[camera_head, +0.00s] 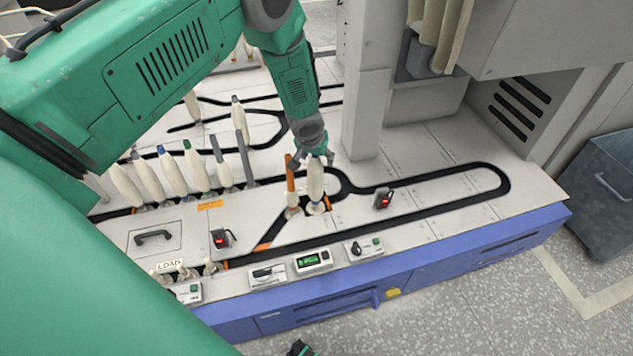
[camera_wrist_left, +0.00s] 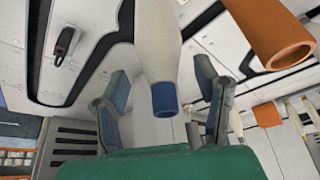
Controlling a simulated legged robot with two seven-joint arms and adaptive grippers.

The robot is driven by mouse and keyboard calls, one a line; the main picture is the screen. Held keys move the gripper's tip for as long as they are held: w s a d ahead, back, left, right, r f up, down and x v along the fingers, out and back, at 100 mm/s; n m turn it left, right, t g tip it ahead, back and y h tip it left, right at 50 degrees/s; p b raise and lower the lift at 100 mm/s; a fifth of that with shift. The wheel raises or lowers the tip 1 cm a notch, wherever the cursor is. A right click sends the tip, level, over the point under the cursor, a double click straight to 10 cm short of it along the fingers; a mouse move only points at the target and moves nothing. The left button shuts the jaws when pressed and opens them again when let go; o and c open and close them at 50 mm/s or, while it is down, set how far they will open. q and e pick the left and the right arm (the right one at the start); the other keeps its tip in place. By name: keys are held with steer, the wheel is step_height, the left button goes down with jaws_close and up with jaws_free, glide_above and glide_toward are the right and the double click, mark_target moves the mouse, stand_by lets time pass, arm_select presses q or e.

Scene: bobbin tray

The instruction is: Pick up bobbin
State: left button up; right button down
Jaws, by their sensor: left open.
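A white bobbin (camera_head: 315,182) with a blue tip stands upright on the machine top in the head view, directly below my left gripper (camera_head: 315,160). In the left wrist view the same bobbin (camera_wrist_left: 158,50) has its blue tube end between the two spread fingers, with gaps showing on both sides. My left gripper is open and holds nothing. An orange tube (camera_head: 291,178) stands close beside the bobbin on the left. A dark and green part at the bottom edge may be my right gripper (camera_head: 301,349); its jaws cannot be made out.
A row of several bobbins (camera_head: 172,174) stands to the left along the black track. Small red-lit black boxes (camera_head: 383,198) sit on the machine top (camera_head: 440,213). A grey column (camera_head: 367,110) rises behind the gripper. A grey bin (camera_head: 603,190) stands at the right.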

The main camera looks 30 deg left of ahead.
arm_select(q)
steer(key=shift+w+a+f, duration=0.2)
steer(key=shift+a+f, duration=0.2)
steer(key=shift+d+r, duration=0.1)
steer(key=shift+d, duration=0.15)
jaws_close()
